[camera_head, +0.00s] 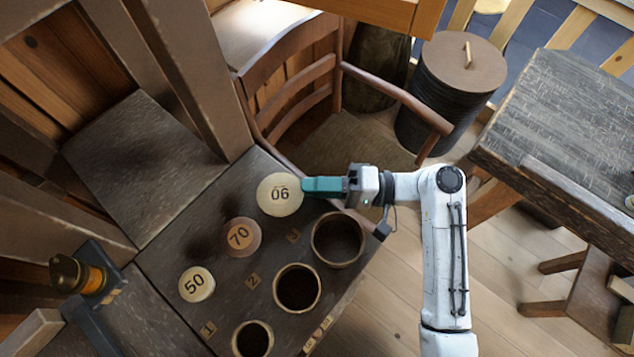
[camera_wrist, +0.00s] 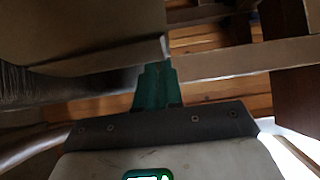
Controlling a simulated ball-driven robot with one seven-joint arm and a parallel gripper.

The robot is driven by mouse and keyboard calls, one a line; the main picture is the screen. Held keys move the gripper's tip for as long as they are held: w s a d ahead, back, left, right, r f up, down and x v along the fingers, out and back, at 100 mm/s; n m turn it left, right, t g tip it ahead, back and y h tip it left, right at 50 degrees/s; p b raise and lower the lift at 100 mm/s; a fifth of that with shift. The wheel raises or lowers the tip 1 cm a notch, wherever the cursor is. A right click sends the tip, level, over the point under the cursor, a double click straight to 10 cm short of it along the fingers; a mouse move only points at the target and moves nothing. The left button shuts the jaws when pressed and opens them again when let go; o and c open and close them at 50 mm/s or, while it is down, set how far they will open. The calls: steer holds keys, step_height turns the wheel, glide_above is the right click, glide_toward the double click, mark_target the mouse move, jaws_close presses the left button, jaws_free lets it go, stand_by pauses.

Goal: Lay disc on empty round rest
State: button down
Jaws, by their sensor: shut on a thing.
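A pale round disc (camera_head: 280,194) has a dark number that looks like 90 upside down. My gripper (camera_head: 306,186), with teal fingers, is shut on its right edge; I cannot tell how high it is held. A brownish disc marked 70 (camera_head: 242,237) and a smaller pale disc marked 50 (camera_head: 197,284) are to its lower left. Three round rims with dark, empty insides are along the front: large (camera_head: 338,239), middle (camera_head: 297,287) and small (camera_head: 253,340). In the wrist view, the teal fingers (camera_wrist: 157,68) are close together; the disc is not clear there.
The dark table (camera_head: 165,262) carries small number tags 1, 2 and 3. A wooden chair (camera_head: 300,85) stands behind it. A brass-and-black fixture (camera_head: 80,277) is at left. A dark ribbed drum (camera_head: 450,95) and another table (camera_head: 560,130) are to the right.

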steer(key=c, duration=1.5)
jaws_free()
steer(key=shift+c, duration=0.2)
steer(key=shift+r, duration=0.1)
steer(key=d+b, duration=0.2)
steer(key=d, duration=1)
steer(key=shift+b, duration=0.3)
